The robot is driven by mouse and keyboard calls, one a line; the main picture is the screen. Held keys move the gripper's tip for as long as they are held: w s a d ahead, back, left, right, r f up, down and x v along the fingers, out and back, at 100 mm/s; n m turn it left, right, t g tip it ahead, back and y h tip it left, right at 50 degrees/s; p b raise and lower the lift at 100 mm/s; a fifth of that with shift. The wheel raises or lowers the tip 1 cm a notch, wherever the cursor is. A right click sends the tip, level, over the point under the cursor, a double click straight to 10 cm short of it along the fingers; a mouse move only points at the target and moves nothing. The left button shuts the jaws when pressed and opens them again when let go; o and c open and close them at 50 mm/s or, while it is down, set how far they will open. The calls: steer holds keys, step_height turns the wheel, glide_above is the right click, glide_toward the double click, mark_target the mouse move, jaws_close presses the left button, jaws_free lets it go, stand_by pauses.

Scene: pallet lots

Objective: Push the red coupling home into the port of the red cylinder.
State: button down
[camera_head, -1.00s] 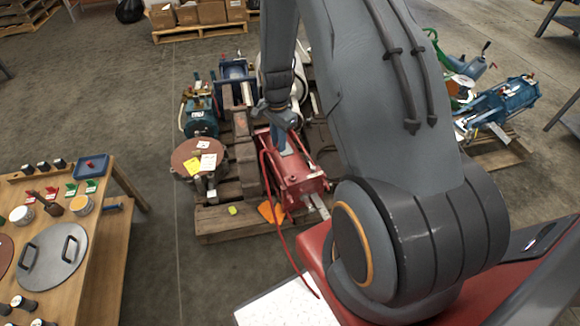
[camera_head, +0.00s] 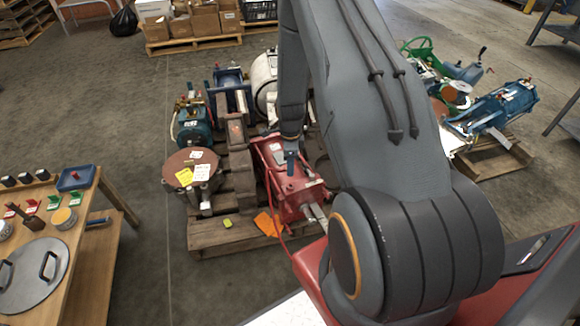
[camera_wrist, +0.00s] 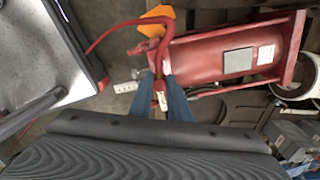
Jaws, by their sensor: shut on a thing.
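The red cylinder (camera_head: 288,178) lies on the pallet, with a pale rod at its near end. In the wrist view it (camera_wrist: 215,62) fills the upper right, with a grey label on its side. My gripper (camera_wrist: 160,88) has blue fingers closed around the red coupling (camera_wrist: 158,92), which ends a red hose (camera_wrist: 106,34). The hose arcs up and to the left. In the head view my gripper (camera_head: 291,160) is over the cylinder's upper side, and the coupling is too small to make out. The port is not clearly visible, and I cannot tell whether the coupling touches it.
The wooden pallet (camera_head: 215,238) also holds a brown round flange (camera_head: 190,166) and blue machines. An orange tag (camera_head: 267,223) lies by the cylinder. A workbench (camera_head: 85,228) stands at the left. Open floor lies between bench and pallet.

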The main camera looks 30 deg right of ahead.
steer(key=shift+f+b, duration=1.7)
steer(key=shift+f, duration=1.15)
steer(key=shift+a, duration=0.15)
steer(key=shift+f, duration=0.55)
stand_by(0.4)
steer(key=c, duration=1.6)
jaws_free()
steer(key=shift+r, duration=3.9)
steer(key=shift+r, duration=0.1)
